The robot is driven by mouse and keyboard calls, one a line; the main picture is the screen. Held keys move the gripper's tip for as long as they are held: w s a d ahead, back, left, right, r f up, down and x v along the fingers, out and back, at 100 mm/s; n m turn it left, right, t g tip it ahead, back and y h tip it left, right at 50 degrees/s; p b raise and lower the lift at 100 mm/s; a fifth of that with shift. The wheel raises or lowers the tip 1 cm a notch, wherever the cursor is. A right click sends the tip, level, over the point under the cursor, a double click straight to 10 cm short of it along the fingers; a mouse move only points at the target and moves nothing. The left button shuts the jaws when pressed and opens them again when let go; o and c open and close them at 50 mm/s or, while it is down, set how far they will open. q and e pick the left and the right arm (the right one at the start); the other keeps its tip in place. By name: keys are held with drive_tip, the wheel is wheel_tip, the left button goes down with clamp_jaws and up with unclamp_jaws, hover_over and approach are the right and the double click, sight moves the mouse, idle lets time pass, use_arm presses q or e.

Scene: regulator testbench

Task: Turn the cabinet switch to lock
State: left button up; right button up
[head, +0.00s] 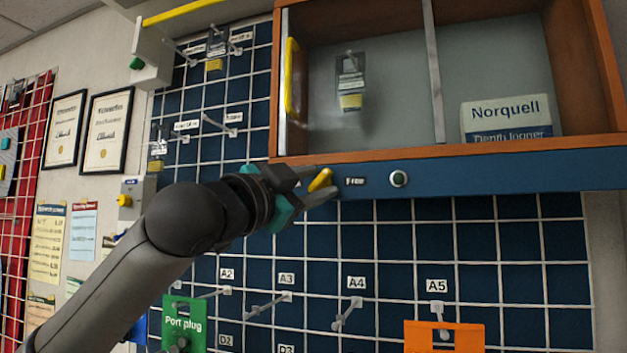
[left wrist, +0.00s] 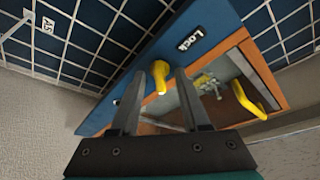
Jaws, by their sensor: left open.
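The cabinet switch is a yellow knob (head: 320,180) on the blue strip under the cabinet. It is tilted in the head view, its upper end leaning right. A "Free" label (head: 355,181) is to its right. In the left wrist view the yellow knob (left wrist: 160,77) sits between the fingertips, and a "Lock" label (left wrist: 189,39) shows on the blue strip beyond it. My left gripper (head: 324,180) is open, one finger on either side of the knob; it also shows in the left wrist view (left wrist: 158,78). I cannot tell whether the fingers touch the knob. My right gripper is not in view.
The wooden cabinet (head: 400,148) has a yellow handle (head: 292,80) at its left edge. A round button (head: 398,179) sits on the strip. Below are a wire grid with hooks, a green "Port plug" panel (head: 184,322) and an orange panel (head: 444,337).

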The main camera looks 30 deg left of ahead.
use_arm(q)
clamp_jaws()
idle(0.3)
idle(0.3)
